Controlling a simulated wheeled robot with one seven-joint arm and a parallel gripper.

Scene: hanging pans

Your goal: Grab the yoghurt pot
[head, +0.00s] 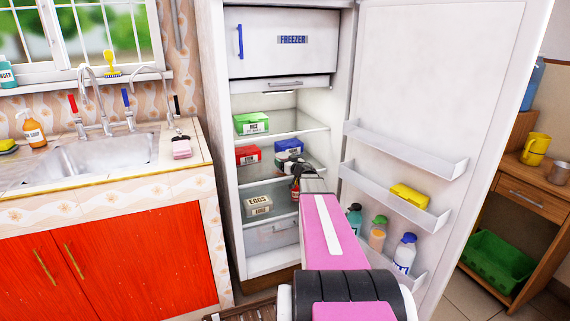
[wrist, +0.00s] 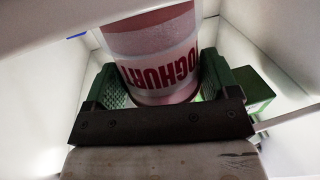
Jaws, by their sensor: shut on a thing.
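The yoghurt pot (wrist: 155,50) is white and pinkish-red with red YOGHURT lettering. It fills the upper middle of the wrist view, between the green pads of my gripper (wrist: 163,82). The pads press on both its sides, so the gripper is shut on it. In the head view my gripper (head: 293,170) is inside the open fridge, at the middle shelf level, in front of a blue box (head: 289,146). The pot is small and mostly hidden there by the gripper and arm.
A red box (head: 248,154) lies left of the gripper, and a green box (head: 251,123) is on the shelf above. An egg box (head: 258,206) is below. The open fridge door (head: 440,75) stands on the right, with bottles and a yellow box (head: 409,197) in its racks.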

